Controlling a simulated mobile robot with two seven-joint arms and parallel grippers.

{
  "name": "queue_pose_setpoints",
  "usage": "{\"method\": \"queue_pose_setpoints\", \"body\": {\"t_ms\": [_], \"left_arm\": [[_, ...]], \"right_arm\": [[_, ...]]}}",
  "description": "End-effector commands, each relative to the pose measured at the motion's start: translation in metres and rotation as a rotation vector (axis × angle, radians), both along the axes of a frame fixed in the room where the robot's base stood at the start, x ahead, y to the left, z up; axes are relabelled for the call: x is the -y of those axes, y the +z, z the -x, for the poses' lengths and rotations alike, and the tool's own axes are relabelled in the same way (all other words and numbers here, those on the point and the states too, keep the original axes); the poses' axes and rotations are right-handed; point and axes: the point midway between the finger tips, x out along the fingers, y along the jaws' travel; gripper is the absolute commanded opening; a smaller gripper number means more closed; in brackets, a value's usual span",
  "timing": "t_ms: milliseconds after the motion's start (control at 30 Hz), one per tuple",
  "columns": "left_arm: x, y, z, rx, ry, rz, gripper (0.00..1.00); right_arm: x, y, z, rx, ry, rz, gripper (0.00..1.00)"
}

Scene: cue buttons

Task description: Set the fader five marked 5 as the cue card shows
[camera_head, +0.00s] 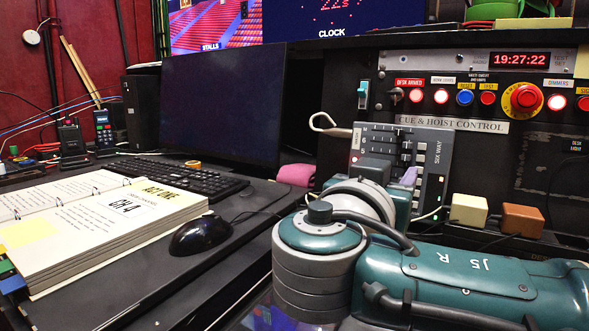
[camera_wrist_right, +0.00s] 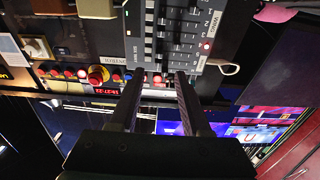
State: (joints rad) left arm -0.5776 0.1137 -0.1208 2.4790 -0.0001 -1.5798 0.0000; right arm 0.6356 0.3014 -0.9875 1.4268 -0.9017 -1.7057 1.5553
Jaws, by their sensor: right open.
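The grey fader panel marked SIX WAY (camera_head: 403,148) stands upright below the control strip, with several dark sliders. It also shows upside down in the right wrist view (camera_wrist_right: 188,38). The fader marked 5 cannot be singled out clearly. My right gripper (camera_head: 378,168) is in front of the panel's lower part and hides some of it. In the right wrist view its two dark fingers (camera_wrist_right: 160,80) are apart with nothing between them, near the panel's edge. No cue card with a readable fader setting shows. My left gripper is not in view.
A dark monitor (camera_head: 222,105) stands behind. A red stop button (camera_head: 522,99) and lit buttons sit above right. Cream (camera_head: 468,210) and brown (camera_head: 523,219) blocks are right.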

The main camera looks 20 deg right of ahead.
Motion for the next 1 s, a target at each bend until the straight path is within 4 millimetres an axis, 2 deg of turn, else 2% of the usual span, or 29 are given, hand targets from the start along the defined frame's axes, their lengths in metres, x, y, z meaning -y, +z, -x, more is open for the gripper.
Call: {"method": "queue_pose_setpoints", "body": {"t_ms": [200,400,800,1000], "left_arm": [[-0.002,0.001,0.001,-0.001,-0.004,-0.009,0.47],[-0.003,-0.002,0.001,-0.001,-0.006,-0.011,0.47],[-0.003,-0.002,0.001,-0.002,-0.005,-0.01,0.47],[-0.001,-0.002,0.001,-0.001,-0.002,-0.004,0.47]], "right_arm": [[0.034,0.001,-0.027,-0.004,-0.005,0.003,0.47],[0.056,0.0,-0.047,-0.005,-0.003,0.0,0.47],[0.064,-0.001,-0.053,-0.006,-0.001,-0.004,0.47],[0.064,-0.001,-0.053,-0.007,-0.001,-0.003,0.26]]}}
